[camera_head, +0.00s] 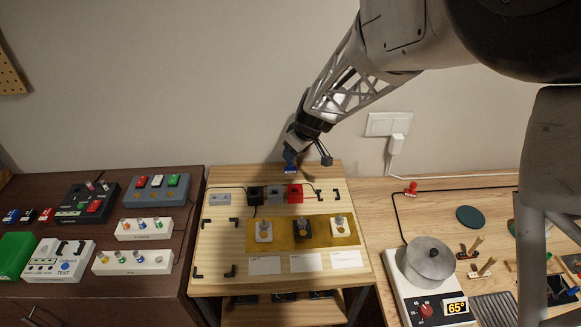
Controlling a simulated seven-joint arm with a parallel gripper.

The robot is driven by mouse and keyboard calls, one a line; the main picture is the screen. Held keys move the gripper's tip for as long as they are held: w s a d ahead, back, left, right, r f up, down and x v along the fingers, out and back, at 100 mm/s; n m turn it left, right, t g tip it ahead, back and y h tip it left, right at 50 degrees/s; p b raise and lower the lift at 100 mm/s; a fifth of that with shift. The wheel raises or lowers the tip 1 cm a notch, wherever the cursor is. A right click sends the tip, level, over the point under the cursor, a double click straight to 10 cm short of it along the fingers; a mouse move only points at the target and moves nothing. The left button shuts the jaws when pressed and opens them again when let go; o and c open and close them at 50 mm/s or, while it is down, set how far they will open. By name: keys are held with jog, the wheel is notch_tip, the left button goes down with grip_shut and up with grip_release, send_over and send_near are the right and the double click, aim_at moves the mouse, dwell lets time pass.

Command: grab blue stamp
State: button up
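The blue stamp (290,169) is at the back edge of the light wooden table in the middle of the head view. My gripper (304,155) reaches down from the upper right and is right at the stamp. A dark prong of it points down to the right, and its other side overlaps the stamp's upper part. The fingers are small and dark here, so I cannot tell whether they are around the stamp or only beside it, nor whether the stamp is lifted.
Black, grey and red blocks (294,193) stand just in front of the stamp. Behind them lies a wall; ahead is a yellow mat (343,238) with pedals. A red stamp (411,187), a pot (429,261) on a hot plate and a white plug (396,145) are to the right.

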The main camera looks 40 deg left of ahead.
jog(key=shift+f, duration=0.15)
jog(key=shift+x, duration=2.45)
jog(key=shift+a, duration=0.1)
jog(key=c, duration=1)
jog(key=shift+r, duration=5)
